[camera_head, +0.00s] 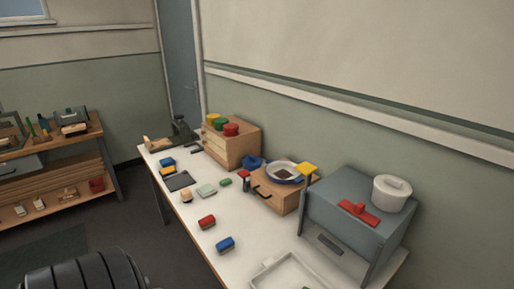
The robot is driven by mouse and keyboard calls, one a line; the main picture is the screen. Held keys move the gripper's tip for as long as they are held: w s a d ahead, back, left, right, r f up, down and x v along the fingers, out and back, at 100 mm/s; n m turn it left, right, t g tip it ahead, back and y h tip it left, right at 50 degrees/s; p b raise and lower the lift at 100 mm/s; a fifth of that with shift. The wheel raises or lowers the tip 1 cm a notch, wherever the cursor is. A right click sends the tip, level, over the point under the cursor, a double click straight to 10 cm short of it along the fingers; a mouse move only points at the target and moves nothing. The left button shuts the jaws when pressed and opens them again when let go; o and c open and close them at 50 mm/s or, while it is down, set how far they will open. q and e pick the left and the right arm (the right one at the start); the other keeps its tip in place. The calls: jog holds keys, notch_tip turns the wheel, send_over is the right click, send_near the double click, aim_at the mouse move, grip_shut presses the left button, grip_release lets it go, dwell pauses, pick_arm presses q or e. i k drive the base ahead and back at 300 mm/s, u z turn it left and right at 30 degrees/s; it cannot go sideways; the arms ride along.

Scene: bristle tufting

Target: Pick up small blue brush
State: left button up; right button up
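A small blue brush-like block (225,243) with a paler lower part lies on the white table (215,265), near its front. A second small blue piece (167,162) lies farther back at the table's left edge, and a larger blue item (251,162) sits beside the wooden boxes. Their small size keeps me from telling for certain which are brushes. A similar red block (207,222) lies just behind the front blue one, apart from it. Neither of my grippers is in view.
A white tray (262,284) stands at the table's near end. A grey box (345,220) with a red-handled item and white pot stands at right. Wooden boxes (233,148) line the wall side. A shelf (70,143) stands at left. Floor between is open.

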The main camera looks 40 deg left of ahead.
aim_at(223, 246)
jog(key=k, duration=1.15)
jog(key=u, duration=1.05)
jog(key=i, duration=1.15)
jog(key=z, duration=1.2)
jog(key=k, duration=0.6)
jog(key=z, duration=0.15)
